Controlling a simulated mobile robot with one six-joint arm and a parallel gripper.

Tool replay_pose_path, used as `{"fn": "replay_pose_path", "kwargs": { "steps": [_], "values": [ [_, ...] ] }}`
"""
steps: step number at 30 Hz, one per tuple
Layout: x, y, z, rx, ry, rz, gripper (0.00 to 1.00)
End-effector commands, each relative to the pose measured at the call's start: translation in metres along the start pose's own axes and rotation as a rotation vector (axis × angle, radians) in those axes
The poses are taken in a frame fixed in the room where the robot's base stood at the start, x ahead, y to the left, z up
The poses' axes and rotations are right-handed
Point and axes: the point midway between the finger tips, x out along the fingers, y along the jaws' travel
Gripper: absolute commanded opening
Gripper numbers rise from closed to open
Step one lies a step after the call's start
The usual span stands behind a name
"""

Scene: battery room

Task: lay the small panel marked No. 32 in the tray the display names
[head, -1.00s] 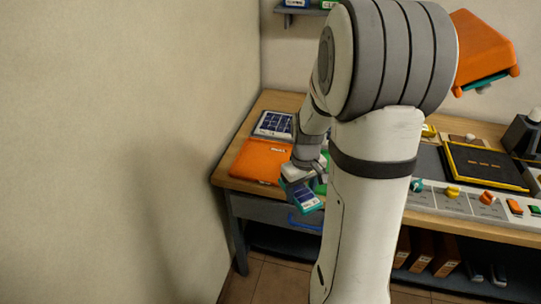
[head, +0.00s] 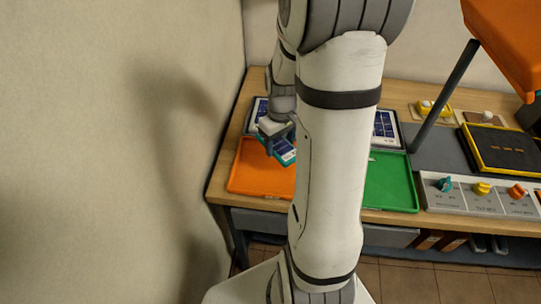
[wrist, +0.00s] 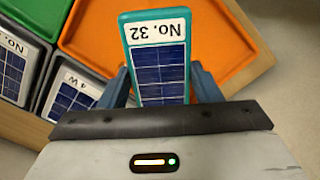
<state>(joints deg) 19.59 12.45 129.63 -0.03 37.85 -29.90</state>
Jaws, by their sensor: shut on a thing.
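My gripper (head: 277,136) is shut on the small panel (head: 284,151), which has a teal frame and dark blue cells. In the wrist view the panel (wrist: 161,72) sits between the fingers (wrist: 160,88), its "No. 32" label upside down. The panel is above the back right part of the orange tray (head: 255,178), apart from its floor as far as I can tell. The green tray (head: 390,190) lies to the right, partly behind my arm. The yellow-framed display (head: 497,148) shows only orange dashes; I cannot read a tray name.
Larger panels stand behind the trays, one at the back left (head: 260,110) and one behind the green tray (head: 384,128). A control strip with knobs (head: 480,196) is to the right. A wall (head: 110,150) borders the bench on the left. Both trays look empty.

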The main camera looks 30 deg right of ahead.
Motion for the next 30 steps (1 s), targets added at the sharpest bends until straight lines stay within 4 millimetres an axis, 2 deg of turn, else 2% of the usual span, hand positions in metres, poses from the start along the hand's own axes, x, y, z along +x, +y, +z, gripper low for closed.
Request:
{"fn": "replay_pose_path", "kwargs": {
  "steps": [3,6,11,18,21,30],
  "values": [
    [0.024,-0.001,0.002,0.0,-0.007,-0.004,0.27],
    [0.039,-0.001,0.001,-0.002,-0.005,-0.003,0.27],
    [0.052,-0.001,0.0,-0.004,-0.003,-0.002,0.27],
    [0.083,-0.002,0.0,-0.005,-0.004,-0.002,0.27],
    [0.09,-0.002,0.0,-0.006,-0.003,-0.001,0.27],
    [0.092,-0.002,-0.001,-0.007,-0.001,0.0,0.27]
  ]
}}
